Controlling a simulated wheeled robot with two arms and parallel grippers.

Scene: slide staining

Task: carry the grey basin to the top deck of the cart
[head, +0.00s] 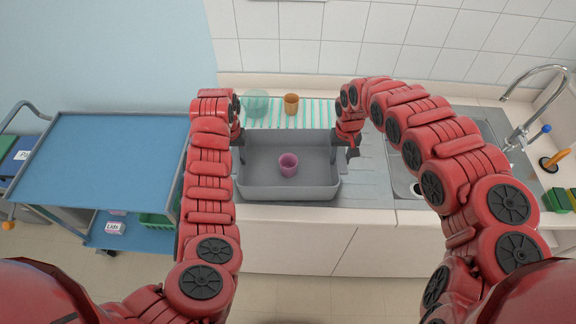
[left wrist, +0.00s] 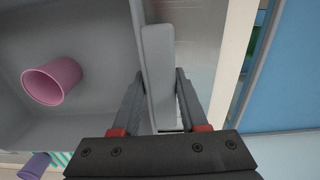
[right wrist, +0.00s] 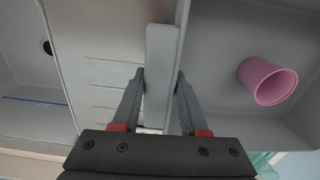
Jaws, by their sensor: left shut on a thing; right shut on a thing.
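The grey basin (head: 262,188) stands at the counter's front left, beside the sink, with a pink cup (head: 288,164) inside it. My left gripper (head: 239,150) is shut on the basin's left wall, which shows between its fingers in the left wrist view (left wrist: 160,75). My right gripper (head: 349,147) is shut on the basin's right wall, seen between its fingers in the right wrist view (right wrist: 160,75). The cart's blue top deck (head: 95,160) is at the left, apart from the counter. I cannot tell whether the basin touches the counter.
The sink and tap (head: 518,130) are at the right. The top deck is bare. A lower deck (head: 125,232) holds a green crate and a box.

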